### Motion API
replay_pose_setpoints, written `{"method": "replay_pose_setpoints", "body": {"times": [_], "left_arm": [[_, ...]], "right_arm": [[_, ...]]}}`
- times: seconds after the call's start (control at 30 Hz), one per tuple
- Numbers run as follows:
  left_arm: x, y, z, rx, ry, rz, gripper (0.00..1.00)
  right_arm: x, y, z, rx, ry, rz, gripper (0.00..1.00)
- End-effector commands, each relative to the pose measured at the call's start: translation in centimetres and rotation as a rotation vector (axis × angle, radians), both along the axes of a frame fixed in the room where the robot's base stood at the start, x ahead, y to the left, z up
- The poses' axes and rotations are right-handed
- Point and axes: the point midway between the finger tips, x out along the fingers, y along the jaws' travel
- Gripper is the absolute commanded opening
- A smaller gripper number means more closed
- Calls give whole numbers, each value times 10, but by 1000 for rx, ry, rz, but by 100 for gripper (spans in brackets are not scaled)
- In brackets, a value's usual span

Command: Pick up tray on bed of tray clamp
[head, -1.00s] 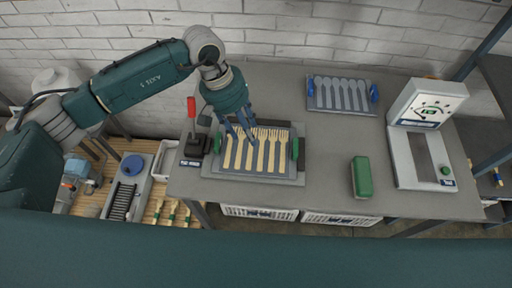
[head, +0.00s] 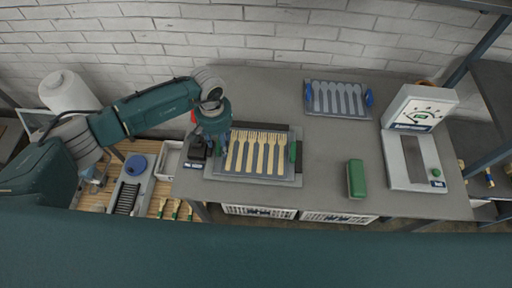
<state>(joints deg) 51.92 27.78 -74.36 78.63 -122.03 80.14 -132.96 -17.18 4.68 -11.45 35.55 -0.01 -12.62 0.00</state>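The tray (head: 262,176) carries a row of wooden forks. It lies on the grey bed of the tray clamp (head: 214,178) on the table. A green handle (head: 292,152) shows at its right end; its left end is partly hidden by my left gripper. The black clamp part (head: 197,150) stands at the bed's left, with a bit of its red lever (head: 193,117) showing behind my arm. My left gripper (head: 211,148) points down over the tray's left end, beside the clamp. Its fingers are too small and overlapped to tell open from shut. My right gripper is not in view.
A second tray with blue handles and spoon shapes (head: 337,112) lies at the back. A green block (head: 356,178) and a white device with a dial (head: 420,108) stand on the right. The table (head: 325,160) is clear between them.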

Motion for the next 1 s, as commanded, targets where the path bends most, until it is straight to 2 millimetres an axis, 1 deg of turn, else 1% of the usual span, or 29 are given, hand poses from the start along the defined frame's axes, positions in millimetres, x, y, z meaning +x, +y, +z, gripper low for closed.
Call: {"method": "replay_pose_setpoints", "body": {"times": [0.1, 0.3, 0.37, 0.4, 0.47, 0.53, 0.87, 1.0], "left_arm": [[0, 0, -7, 0, 1, -1, 45], [0, 0, -9, 0, 0, -1, 45], [0, 0, -9, 0, 0, -1, 35], [0, 0, -8, 0, 0, -1, 27], [0, 0, -8, 0, 0, 0, 15], [0, 0, -8, 0, 0, 0, 1], [0, 0, -7, -1, -1, 0, 0], [1, 0, 0, -1, -2, 0, 0]], "right_arm": [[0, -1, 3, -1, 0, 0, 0], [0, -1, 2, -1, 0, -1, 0], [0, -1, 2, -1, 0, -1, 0], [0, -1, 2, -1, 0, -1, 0], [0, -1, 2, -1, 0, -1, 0], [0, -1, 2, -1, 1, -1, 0], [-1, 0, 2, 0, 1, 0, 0], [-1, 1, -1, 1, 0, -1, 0]]}}
